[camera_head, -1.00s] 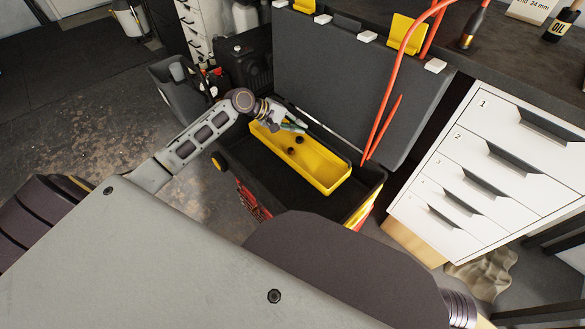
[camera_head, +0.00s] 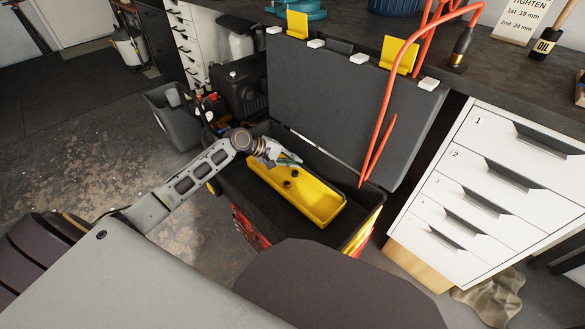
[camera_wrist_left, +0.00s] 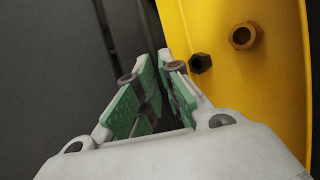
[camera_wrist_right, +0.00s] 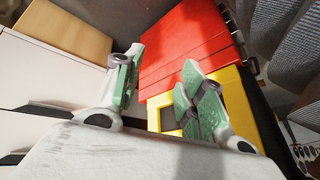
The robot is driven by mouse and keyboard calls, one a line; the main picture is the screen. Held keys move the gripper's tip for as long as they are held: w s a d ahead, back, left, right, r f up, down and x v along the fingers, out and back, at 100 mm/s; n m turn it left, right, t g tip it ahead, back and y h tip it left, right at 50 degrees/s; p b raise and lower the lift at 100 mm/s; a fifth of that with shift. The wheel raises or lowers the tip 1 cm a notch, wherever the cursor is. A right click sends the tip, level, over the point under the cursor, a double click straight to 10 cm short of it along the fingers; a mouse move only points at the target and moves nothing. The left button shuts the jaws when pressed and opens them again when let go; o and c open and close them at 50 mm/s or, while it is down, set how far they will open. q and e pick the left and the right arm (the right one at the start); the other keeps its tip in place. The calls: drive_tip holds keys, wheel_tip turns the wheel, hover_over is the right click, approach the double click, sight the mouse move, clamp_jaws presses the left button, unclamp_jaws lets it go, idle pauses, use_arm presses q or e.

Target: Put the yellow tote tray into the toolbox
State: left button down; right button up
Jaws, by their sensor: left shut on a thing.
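The yellow tote tray (camera_head: 320,206) lies inside the open toolbox (camera_head: 364,233), along its lid side. Two nuts sit in the tray; one brassy nut (camera_wrist_left: 243,36) and one dark nut (camera_wrist_left: 201,63) show in the left wrist view. My left gripper (camera_head: 286,160) is at the tray's far-left end, shut on its wall; its green pads also show in the left wrist view (camera_wrist_left: 158,70). Whether the tray rests fully on the toolbox floor cannot be told. My right gripper (camera_wrist_right: 163,65) is open and empty, in front of the toolbox's red and yellow outside.
The dark toolbox lid (camera_head: 335,115) stands open against the workbench. A red hose (camera_head: 385,110) hangs in front of it. White drawers (camera_head: 490,180) stand to the right, a grey bin (camera_head: 178,125) to the left. The near half of the toolbox is bare.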

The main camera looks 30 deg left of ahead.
sight(292, 172)
use_arm(q)
drive_tip(key=shift+f+b, duration=0.3)
drive_tip(key=shift+f, duration=0.25)
drive_tip(key=shift+f+b, duration=0.4)
drive_tip(key=shift+f, duration=0.9)
use_arm(e)
drive_tip(key=f, duration=0.3)
drive_tip(key=shift+w+a+f+t, duration=0.1)
drive_tip(key=shift+a+f+t, duration=0.2)
drive_tip(key=shift+a, duration=0.05)
use_arm(q)
drive_tip(key=c, duration=1.6)
unclamp_jaws()
drive_tip(key=shift+o, duration=0.2)
